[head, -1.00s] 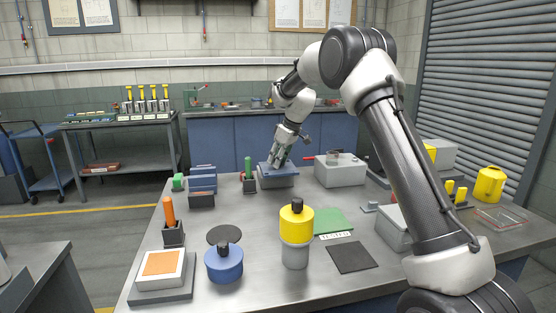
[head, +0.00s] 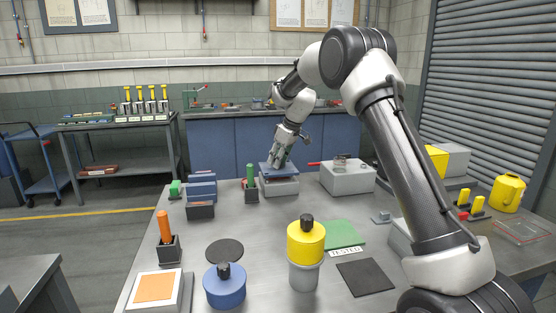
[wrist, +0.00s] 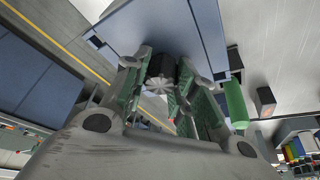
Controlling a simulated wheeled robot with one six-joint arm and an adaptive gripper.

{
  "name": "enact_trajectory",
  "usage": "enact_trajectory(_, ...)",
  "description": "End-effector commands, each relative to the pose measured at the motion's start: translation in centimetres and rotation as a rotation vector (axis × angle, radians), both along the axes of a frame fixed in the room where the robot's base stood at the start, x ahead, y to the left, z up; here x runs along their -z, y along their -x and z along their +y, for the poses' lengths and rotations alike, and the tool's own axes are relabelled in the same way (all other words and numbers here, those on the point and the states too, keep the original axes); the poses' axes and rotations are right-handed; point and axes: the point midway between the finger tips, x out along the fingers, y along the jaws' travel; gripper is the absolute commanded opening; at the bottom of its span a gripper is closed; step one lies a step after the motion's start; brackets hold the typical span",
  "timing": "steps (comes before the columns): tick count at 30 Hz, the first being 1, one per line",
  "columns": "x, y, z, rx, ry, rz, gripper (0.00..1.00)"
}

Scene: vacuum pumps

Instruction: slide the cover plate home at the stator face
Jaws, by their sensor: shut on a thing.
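The blue cover plate (head: 268,168) lies over a grey block (head: 281,188), which looks like the stator, at the far middle of the bench. The plate sits toward the block's back and left, and a strip of grey shows at the front. I cannot tell whether plate and block touch. My gripper (head: 278,163) is above the plate. In the wrist view my gripper (wrist: 165,90) is shut with green-padded fingers on both sides of a dark knob (wrist: 160,68) on the blue plate (wrist: 195,35). The plate's underside is hidden.
A green-handled tool (head: 250,172) in a dark holder stands close left of the block, with blue plates in a rack (head: 202,187) beyond. A grey box (head: 347,178) stands close right. A yellow-topped cylinder (head: 306,240) and a blue round part (head: 224,287) stand nearer me.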

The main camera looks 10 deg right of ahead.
Motion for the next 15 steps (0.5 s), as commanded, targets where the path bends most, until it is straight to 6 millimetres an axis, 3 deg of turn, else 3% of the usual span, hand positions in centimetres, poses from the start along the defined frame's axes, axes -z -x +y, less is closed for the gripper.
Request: enact_trajectory(15, 1.6, 0.0, 0.0, 0.000, 0.000, -0.001, 0.00)
